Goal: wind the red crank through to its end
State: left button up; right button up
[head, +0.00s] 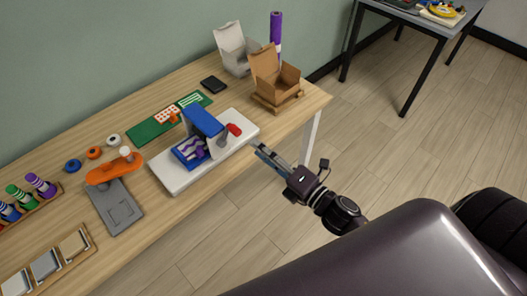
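The red crank (235,130) shows as a small red knob on the right side of a blue and grey device. The device (203,121) has a blue top and stands on a white base plate (177,182) near the table's front edge. A blue block with purple pieces (191,151) sits at its front left. My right gripper (257,149) is just beyond the table's front edge, to the lower right of the crank and apart from it. Its fingers look open and empty. My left gripper is not in view.
An orange-handled tool on a grey plate (122,212) stands left of the device. A green mat (150,128) lies behind it. An open cardboard box (285,79) and a white box (236,62) stand at the table's far right.

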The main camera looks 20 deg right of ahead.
jog(key=shift+s+d, duration=0.1)
jog(key=shift+s, duration=0.2)
jog(key=shift+c, duration=0.6)
jog(key=a+m+b, duration=0.1)
jog(key=a, duration=0.1)
jog(key=s+a+m+b, duration=0.1)
jog(key=b, duration=0.1)
jog(key=a+f+h+b, duration=0.1)
jog(key=a+b, duration=0.1)
jog(key=shift+s+a+m, duration=0.3)
jog(key=shift+m, duration=0.1)
jog(key=c, duration=0.8)
jog(key=a+m+h+b, duration=0.1)
jog(key=s+a+r+m+h+b, duration=0.1)
jog(key=m, duration=0.1)
jog(key=s+a+r+m+b, duration=0.1)
jog(key=b, duration=0.1)
jog(key=shift+s+a+r+m+h, duration=0.2)
jog(key=shift+s+m+h, duration=0.1)
jog(key=shift+h, duration=0.1)
grip_shut()
jog(key=w+d+p, duration=0.2)
jog(key=w+p, duration=0.1)
jog(key=w, duration=0.8)
jog(key=shift+d+f+m, duration=0.25)
jog(key=shift+d+m, duration=0.1)
jog(key=shift+m, duration=0.05)
